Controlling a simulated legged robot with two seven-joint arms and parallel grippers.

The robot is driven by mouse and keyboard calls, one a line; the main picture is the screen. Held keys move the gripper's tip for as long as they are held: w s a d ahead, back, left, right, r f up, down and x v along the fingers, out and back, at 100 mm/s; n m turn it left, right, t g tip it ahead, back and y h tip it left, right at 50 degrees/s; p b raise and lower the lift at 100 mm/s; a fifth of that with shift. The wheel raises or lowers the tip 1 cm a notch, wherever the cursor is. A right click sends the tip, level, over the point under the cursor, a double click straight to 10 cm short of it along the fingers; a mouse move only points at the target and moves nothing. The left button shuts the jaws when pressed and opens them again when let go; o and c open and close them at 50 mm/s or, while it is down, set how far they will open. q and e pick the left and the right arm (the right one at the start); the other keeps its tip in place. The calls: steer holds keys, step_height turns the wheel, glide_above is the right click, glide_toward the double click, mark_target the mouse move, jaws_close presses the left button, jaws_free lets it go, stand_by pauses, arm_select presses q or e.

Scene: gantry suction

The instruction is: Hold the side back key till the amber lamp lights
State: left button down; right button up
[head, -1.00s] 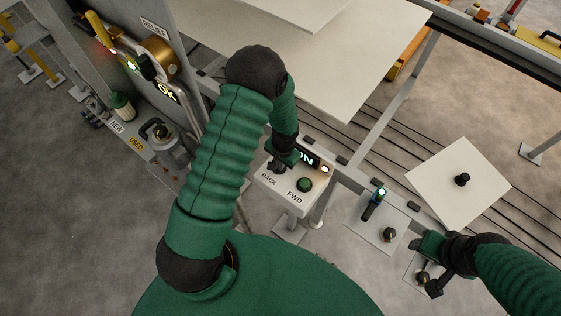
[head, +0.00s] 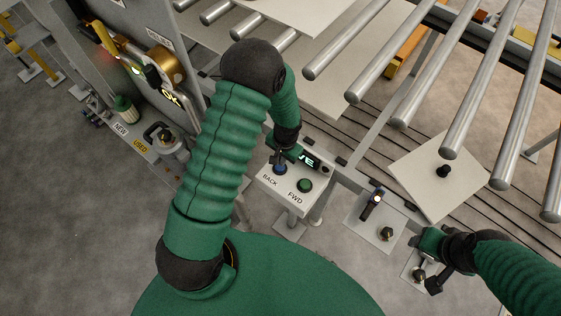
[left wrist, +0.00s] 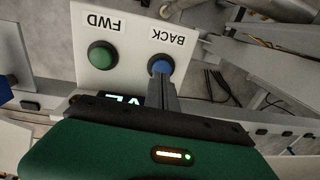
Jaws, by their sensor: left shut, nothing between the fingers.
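The side back key is a blue button (head: 280,169) above the word BACK on a white key box; it also shows in the left wrist view (left wrist: 161,67). My left gripper (head: 278,158) is shut and empty, with its fingertips at the blue key; I cannot tell how far the key is pressed. The display (head: 308,161) shows the letters "VE", its left part hidden by my gripper. The round lamp (head: 325,170) beside it looks dark. The green FWD key (head: 304,186) is apart from my gripper. My right gripper (head: 432,278) is by a small floor plate, its fingers unclear.
Bare metal rollers (head: 470,80) cross the upper right above the floor rails. A pale sheet with a black knob (head: 443,171) lies at the right. A grey cabinet (head: 85,50) with a gauge stands at the left.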

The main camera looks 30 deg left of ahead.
mark_target(283, 169)
arm_select(q)
step_height(283, 169, up, 9)
steer(key=d, duration=0.1)
steer(key=shift+f+b, duration=0.2)
steer(key=shift+b, duration=0.15)
steer(key=shift+s+a, duration=0.1)
steer(key=s+d+r+n+t+h+b, duration=0.1)
steer(key=s+d+r+b, duration=0.3)
steer(key=s, duration=0.6)
steer(key=shift+d+r+t, duration=0.4)
steer(key=shift+d+t, duration=0.3)
steer(key=shift+d, duration=0.35)
